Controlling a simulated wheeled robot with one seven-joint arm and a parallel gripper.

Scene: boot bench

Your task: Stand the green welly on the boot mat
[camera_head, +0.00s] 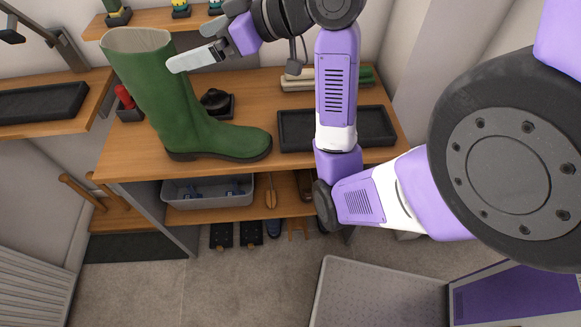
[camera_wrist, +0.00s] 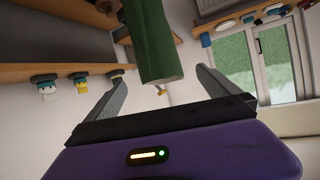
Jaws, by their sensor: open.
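The green welly (camera_head: 172,100) stands upright on the wooden bench top, sole down near the front edge, toe to the right. Its shaft rises at the left of the head view. My gripper (camera_head: 187,47) is open beside the upper shaft, on its right, fingers pointing left. In the wrist view, the green welly (camera_wrist: 157,42) shows ahead between the spread fingers, with no clear contact. A black shallow tray with a raised rim (camera_head: 388,110), which looks like the boot mat, lies empty on the bench to the right of the toe, partly behind my arm.
A dark item in a small tray (camera_head: 216,103) and a red item (camera_head: 124,96) stand behind the welly. Rolled items (camera_head: 325,78) lie at the back. Another black tray (camera_head: 40,102) is on the left shelf. A grey bin (camera_head: 207,191) sits below the bench.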

